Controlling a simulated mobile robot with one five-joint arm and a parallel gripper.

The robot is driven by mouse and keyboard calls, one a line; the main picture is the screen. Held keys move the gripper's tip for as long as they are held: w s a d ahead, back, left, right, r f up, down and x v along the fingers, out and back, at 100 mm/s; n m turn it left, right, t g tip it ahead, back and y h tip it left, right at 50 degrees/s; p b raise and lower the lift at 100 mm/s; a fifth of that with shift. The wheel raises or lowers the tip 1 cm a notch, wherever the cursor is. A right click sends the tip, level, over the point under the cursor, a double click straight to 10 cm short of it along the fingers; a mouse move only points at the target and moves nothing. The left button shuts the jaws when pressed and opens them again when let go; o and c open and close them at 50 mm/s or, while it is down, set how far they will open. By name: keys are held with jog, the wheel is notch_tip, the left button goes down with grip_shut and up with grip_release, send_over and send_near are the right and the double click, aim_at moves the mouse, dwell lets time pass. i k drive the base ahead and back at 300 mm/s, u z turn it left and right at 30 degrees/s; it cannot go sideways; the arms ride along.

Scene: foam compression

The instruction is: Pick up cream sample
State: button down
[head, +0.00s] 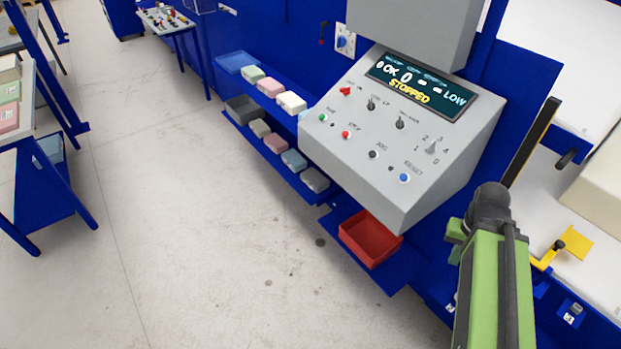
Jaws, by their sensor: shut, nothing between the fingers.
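A beige block (260,128) is on the lower shelf. Another cream block (9,70) shows at the left edge on a bench, partly cut off. I cannot tell which of these is the cream sample. My green arm rises at the lower right, well apart from all of these blocks. Its gripper fingers do not show.
A grey control console (400,140) reads "STOPPED" and stands right of the shelves. A red bin (368,240) sits below it. A blue-framed machine with a yellow part (577,243) is at the right. The floor (190,250) in the middle is clear.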

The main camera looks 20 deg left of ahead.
aim_at(261, 129)
jog(key=z, duration=0.15)
jog(key=k, duration=0.6)
jog(key=u, duration=2.55)
jog(key=k, duration=0.65)
jog(key=z, duration=1.1)
jog(key=i, duration=1.35)
jog(key=u, duration=0.15)
